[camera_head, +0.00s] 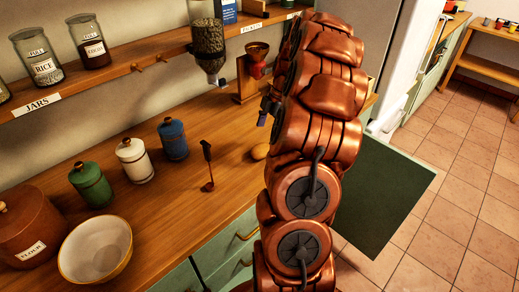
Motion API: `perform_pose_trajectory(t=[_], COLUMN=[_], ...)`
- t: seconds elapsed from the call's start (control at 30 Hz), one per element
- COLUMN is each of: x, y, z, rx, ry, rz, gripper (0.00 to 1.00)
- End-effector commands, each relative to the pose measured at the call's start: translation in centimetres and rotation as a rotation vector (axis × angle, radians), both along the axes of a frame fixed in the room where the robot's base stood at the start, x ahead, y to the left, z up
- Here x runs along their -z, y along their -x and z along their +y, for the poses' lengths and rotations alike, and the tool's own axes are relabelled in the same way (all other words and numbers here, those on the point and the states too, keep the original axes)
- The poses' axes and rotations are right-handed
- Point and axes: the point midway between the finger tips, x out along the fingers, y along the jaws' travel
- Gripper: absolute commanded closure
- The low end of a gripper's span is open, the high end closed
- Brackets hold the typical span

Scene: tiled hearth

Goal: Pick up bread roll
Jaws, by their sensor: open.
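A small tan rounded thing, which looks like the bread roll (259,152), lies on the wooden counter, just left of my arm. Its right end is close to my arm's outline. The dark tips of my gripper (265,110) show at the left edge of my copper-coloured arm, above the roll in the picture and apart from it. My gripper is open, and nothing shows between its fingers. Most of the gripper is hidden behind the arm.
Blue (173,139), white (134,160) and green (91,185) canisters, a flour crock (35,228) and a cream bowl (95,250) are farther left. A wooden stand (248,86) is behind. A dispenser (207,40) hangs above.

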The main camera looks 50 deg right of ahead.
Motion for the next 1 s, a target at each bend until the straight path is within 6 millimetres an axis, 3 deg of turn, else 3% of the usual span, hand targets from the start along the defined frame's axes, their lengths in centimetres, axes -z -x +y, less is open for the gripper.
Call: perform_pose_trajectory(t=[0.37,0.73,1.0], x=[1.9,5.8,6.1], y=[-0.1,-0.4,-0.5], z=[0.8,2.1,2.1], rx=[-0.001,-0.003,-0.003], ry=[-0.002,-0.002,-0.001], rz=[0.002,0.002,0.001], gripper=[0.08,0.08,0.11])
